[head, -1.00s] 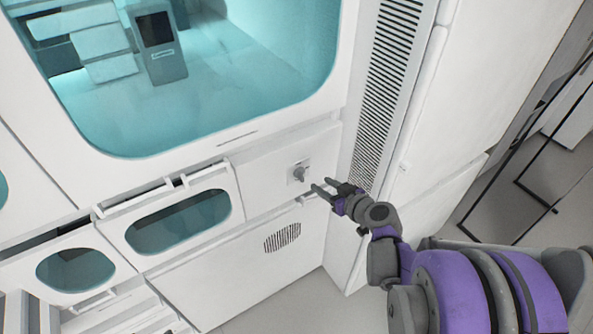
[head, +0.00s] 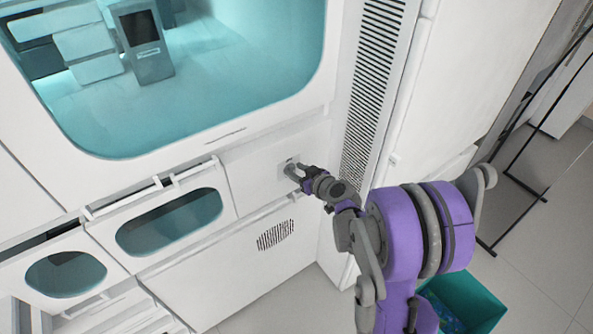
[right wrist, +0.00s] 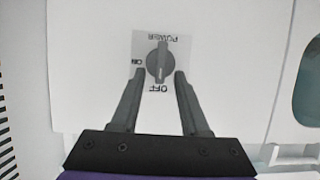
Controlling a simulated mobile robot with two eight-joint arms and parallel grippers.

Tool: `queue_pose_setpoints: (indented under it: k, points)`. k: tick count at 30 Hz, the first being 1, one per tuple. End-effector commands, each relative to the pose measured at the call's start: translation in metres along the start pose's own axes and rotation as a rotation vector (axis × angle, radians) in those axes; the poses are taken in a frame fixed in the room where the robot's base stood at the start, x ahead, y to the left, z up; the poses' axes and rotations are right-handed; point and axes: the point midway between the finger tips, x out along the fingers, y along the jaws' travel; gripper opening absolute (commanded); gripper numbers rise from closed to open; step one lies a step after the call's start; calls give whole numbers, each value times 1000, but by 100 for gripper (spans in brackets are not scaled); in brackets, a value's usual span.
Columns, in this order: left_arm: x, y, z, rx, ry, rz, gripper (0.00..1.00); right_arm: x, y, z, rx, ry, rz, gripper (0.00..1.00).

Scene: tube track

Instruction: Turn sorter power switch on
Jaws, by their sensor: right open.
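The power switch is a dark grey rotary knob (right wrist: 159,63) on a light square plate marked POWER, ON and OFF, upside down in the right wrist view. Its pointer line lies along the direction between POWER and OFF. In the head view the switch plate (head: 283,166) is on the white sorter front, partly hidden by my gripper. My right gripper (right wrist: 159,72) is open, with one finger on each side of the knob's lower end. I cannot tell whether the fingers touch it. It also shows in the head view (head: 293,171). My left gripper is not in view.
The sorter's large teal window (head: 190,110) is above the switch. A drawer with an oval window (head: 170,222) and a handle is to the left. A vent strip (head: 374,90) runs up the right side. A teal bin (head: 467,298) stands on the floor at lower right.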

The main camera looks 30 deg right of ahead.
Motion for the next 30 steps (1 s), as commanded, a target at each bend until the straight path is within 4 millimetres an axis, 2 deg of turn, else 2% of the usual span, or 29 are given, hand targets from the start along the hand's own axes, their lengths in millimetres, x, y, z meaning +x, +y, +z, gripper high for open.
queue_pose_setpoints:
  k: [1,6,8,22,30]
  points:
    - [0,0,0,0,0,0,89,0,0,0,0,0,0,40]
    - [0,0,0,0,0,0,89,0,0,0,0,0,0,9]
    - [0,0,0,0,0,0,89,0,0,0,0,0,0,0]
    - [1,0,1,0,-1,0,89,0,1,0,22,-1,-9,0]
    - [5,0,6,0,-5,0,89,0,5,2,149,0,-61,0]
